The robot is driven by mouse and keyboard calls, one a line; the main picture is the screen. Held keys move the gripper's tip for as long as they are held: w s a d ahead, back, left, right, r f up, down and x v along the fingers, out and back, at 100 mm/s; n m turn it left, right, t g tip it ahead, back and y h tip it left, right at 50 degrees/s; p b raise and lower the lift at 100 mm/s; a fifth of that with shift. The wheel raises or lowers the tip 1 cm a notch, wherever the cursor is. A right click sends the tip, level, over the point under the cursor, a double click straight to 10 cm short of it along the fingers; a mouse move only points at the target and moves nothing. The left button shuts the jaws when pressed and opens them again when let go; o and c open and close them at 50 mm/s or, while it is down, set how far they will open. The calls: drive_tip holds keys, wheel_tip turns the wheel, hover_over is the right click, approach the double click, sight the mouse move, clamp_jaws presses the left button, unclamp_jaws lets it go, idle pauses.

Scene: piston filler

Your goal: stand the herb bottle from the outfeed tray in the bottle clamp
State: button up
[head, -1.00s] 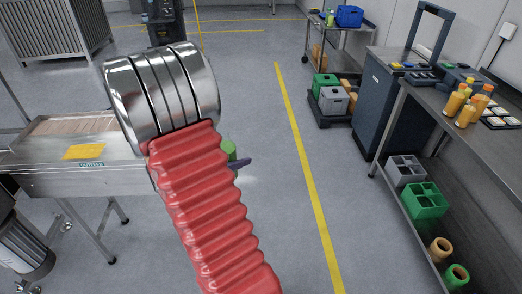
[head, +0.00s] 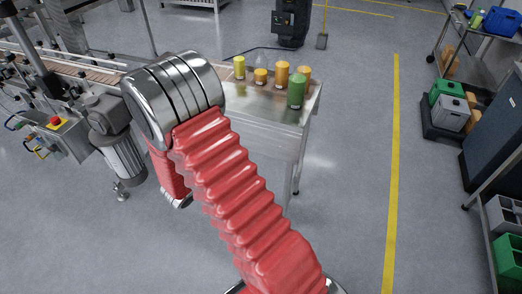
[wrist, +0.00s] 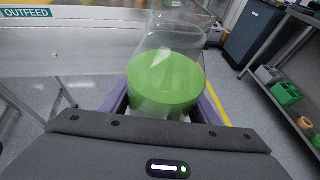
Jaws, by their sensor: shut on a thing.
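My gripper (wrist: 165,105) is shut on the herb bottle (wrist: 166,82) in the wrist view. The bottle is clear with a green part, and purple fingers show on both sides of it. In the head view my gripper is hidden behind my red-sleeved arm. The wrist view shows a pale metal surface with an OUTFEED sign (wrist: 27,13) beyond the bottle at the left. I cannot make out the bottle clamp in either view.
A steel table (head: 285,117) holds several yellow and orange containers and a green one (head: 297,91) near its front right. A conveyor (head: 90,68) with a motor (head: 125,157) is at the left. Open floor lies right of the table, with a yellow line (head: 393,170).

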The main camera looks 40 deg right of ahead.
drive_tip(key=a+f+n+t+y, duration=0.1)
drive_tip(key=a+f+n+t, duration=0.1)
drive_tip(key=a, duration=0.6)
drive_tip(key=w+a+f+n+t+y, duration=0.1)
drive_tip(key=a+f+n+t, duration=0.1)
drive_tip(key=a, duration=0.7)
drive_tip(key=shift+w+a+f, duration=0.2)
drive_tip(key=shift+f, duration=0.4)
